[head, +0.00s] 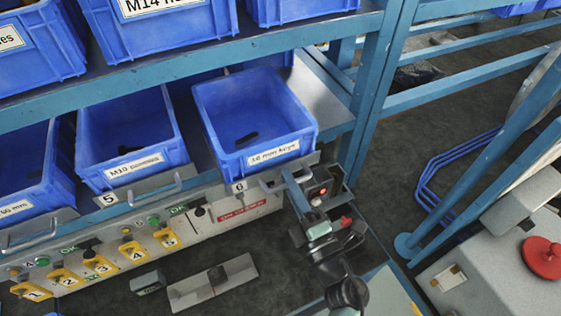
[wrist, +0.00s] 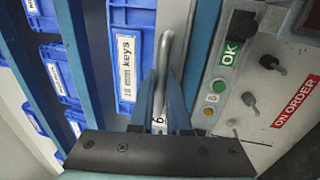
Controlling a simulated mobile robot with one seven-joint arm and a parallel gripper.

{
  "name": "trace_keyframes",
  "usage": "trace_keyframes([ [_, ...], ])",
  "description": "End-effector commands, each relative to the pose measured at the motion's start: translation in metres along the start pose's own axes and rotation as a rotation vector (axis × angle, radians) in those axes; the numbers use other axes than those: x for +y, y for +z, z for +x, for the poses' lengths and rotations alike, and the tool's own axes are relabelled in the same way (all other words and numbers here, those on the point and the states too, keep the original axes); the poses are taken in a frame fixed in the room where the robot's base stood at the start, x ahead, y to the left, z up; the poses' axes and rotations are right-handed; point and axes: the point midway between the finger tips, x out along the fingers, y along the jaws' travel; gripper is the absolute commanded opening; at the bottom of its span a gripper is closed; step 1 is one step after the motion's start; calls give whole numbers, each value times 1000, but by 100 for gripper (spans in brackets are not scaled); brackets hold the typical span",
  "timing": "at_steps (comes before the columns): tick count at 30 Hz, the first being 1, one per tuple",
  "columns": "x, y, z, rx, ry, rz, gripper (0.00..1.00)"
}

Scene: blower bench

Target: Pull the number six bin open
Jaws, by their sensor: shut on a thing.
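The number six bin (head: 216,126) is a blue open-topped bin labelled as 16 mm keys, on the lower shelf at the right end. A small dark thing lies inside it. The "6" tag (head: 238,186) is below its front left corner. The bin's grey bar handle (wrist: 164,58) runs along its front. My gripper (head: 288,178) reaches the handle from the front and is shut on it. In the wrist view my fingers (wrist: 159,100) stand on both sides of the bar, with the "6" tag seen between them. The exact finger contact is partly hidden.
The number five bin (head: 90,140) stands to the left, with its own handle (head: 155,190). A control panel with yellow numbered tags (head: 98,266) and switches runs below. A blue frame post (head: 376,100) stands to the right. Open floor lies beyond it.

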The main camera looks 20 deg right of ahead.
Motion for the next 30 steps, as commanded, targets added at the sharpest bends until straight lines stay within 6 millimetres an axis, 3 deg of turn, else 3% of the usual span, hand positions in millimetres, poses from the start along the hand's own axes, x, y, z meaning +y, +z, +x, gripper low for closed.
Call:
trace_keyframes([
  [6, 10, 0, -46, -2, -1, 2, 0],
  [13, 16, 0, -76, -1, 0, 1, 0],
  [29, 18, 0, -87, 0, 2, 0, 0],
  [30, 18, 0, -86, 0, 2, 0, 16],
])
